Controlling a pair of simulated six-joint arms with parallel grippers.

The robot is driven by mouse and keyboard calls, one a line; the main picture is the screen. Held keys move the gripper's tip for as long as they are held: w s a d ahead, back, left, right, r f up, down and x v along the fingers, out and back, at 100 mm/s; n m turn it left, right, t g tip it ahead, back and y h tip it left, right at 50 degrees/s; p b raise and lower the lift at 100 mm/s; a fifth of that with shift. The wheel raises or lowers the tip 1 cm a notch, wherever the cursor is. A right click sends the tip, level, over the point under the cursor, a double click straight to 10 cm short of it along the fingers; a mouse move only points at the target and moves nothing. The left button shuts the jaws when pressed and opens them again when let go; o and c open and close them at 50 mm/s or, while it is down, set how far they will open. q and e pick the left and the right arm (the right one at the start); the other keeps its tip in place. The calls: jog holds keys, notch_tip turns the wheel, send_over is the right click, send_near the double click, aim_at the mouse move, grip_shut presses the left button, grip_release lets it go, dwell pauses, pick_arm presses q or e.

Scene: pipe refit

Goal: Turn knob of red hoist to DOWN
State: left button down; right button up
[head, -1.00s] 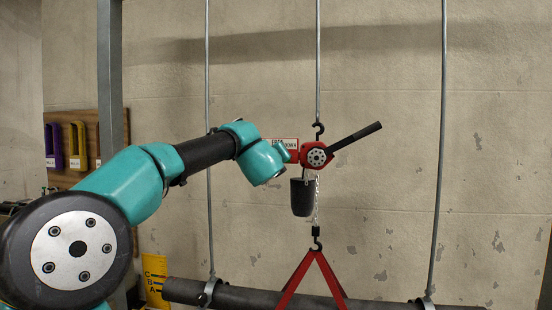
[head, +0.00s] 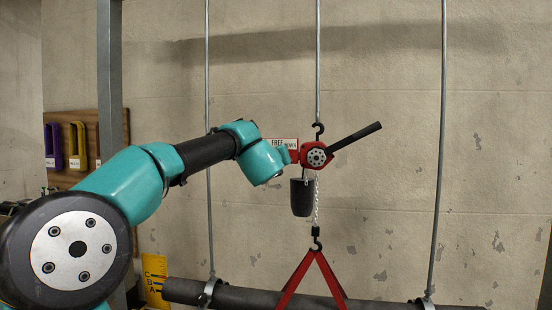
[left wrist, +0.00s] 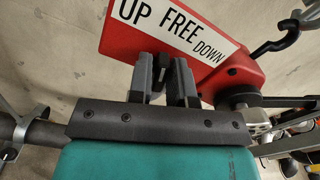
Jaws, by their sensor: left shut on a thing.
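The red hoist (head: 316,156) hangs from a hook on a rod, with a black lever pointing up and right. In the left wrist view its red housing (left wrist: 118,44) carries a white label (left wrist: 180,30) reading UP, FREE, DOWN. My left gripper (left wrist: 166,72) is shut on the small dark knob (left wrist: 163,58) below the label, near the words FREE and DOWN. The knob is mostly hidden between the fingers, so its exact setting is unclear. In the head view the left gripper sits at the hoist's left side, fingertips hidden. My right gripper is not in view.
A dark chain bucket (head: 302,197) and chain hang below the hoist, hooked to a red sling (head: 298,278) around a dark horizontal pipe (head: 375,303). Rods stand at either side. A wooden board (head: 88,150) with purple and yellow holders is at the left.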

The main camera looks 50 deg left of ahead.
pick_arm(q)
jog(key=m, duration=0.5)
jog(key=shift+d+m, duration=0.1)
jog(key=shift+m, duration=0.2)
jog(key=m, duration=0.5)
jog(key=shift+w+f, duration=0.1)
jog(key=c, duration=1.2)
grip_release()
jog(key=shift+d, duration=0.1)
jog(key=v, duration=1.7)
jog(key=shift+d, duration=0.1)
